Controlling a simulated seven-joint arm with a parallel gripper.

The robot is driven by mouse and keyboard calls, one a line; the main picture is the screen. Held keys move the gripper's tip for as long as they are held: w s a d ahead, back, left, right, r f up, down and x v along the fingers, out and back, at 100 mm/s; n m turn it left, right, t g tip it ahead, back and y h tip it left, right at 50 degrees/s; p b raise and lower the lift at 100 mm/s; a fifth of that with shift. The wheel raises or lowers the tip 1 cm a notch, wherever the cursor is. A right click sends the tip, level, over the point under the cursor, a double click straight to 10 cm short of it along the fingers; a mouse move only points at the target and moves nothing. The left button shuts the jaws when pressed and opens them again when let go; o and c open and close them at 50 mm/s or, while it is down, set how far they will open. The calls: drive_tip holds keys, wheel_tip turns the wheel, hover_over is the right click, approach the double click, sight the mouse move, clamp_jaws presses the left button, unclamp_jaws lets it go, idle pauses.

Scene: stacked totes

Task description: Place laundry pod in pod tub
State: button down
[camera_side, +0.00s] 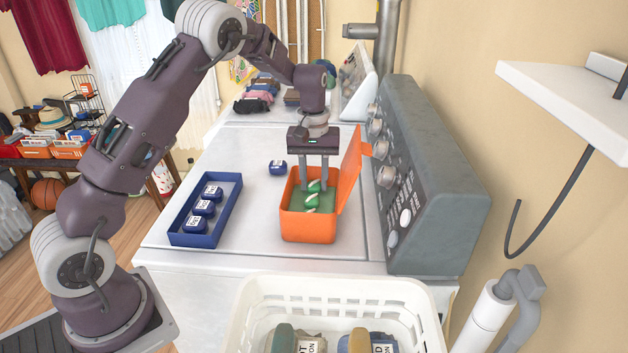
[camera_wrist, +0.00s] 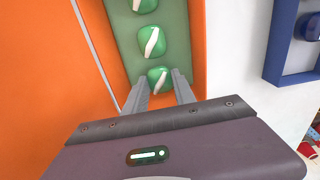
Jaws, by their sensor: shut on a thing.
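The pod tub (camera_side: 308,231) is an orange box with a green inside, standing on the grey machine top. Its orange lid (camera_side: 350,172) stands open on the right. My gripper (camera_side: 314,186) reaches down into the tub and is shut on a green laundry pod with a white stripe (camera_wrist: 157,77), the one farthest back in the side view. Two similar green pods lie in line in front of it, a middle one (camera_wrist: 151,42) and a front one (camera_wrist: 144,5). I cannot tell whether the held pod touches the tub floor.
A blue tray (camera_side: 177,237) with dark blue labelled blocks stands left of the tub. A loose dark blue block (camera_side: 278,168) lies behind the tub. A grey control panel (camera_side: 430,170) rises close on the right. A white basket (camera_side: 254,292) with bagged items is in front.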

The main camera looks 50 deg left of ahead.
sight(314, 182)
drive_tip(key=shift+f, duration=0.1)
drive_tip(key=c, duration=1)
unclamp_jaws()
drive_tip(key=shift+c, duration=0.2)
drive_tip(key=s+d+r+m+t, duration=0.1)
drive_tip(key=s+d+r, duration=0.15)
drive_tip(key=r, duration=0.65)
drive_tip(key=s+d+r, duration=0.1)
drive_tip(key=s+r, duration=0.2)
drive_tip(key=r, duration=0.6)
drive_tip(key=s+d+r+m+t, duration=0.1)
drive_tip(key=s+d+r+m, duration=0.1)
drive_tip(key=s, duration=0.4)
drive_tip(key=s+d+r+m+t, duration=0.1)
drive_tip(key=s+d+r, duration=0.2)
drive_tip(key=s, duration=0.2)
drive_tip(key=s+d+f+m+t, duration=0.1)
drive_tip(key=s+f+m, duration=0.1)
drive_tip(key=s, duration=0.6)
drive_tip(key=s+d+f+m+t, duration=0.1)
drive_tip(key=s+d+f+m, duration=0.1)
drive_tip(key=s, duration=0.5)
drive_tip(key=shift+s+d+f+m, duration=0.2)
drive_tip(key=shift+s+f+m, duration=0.25)
drive_tip(key=shift+f, duration=0.25)
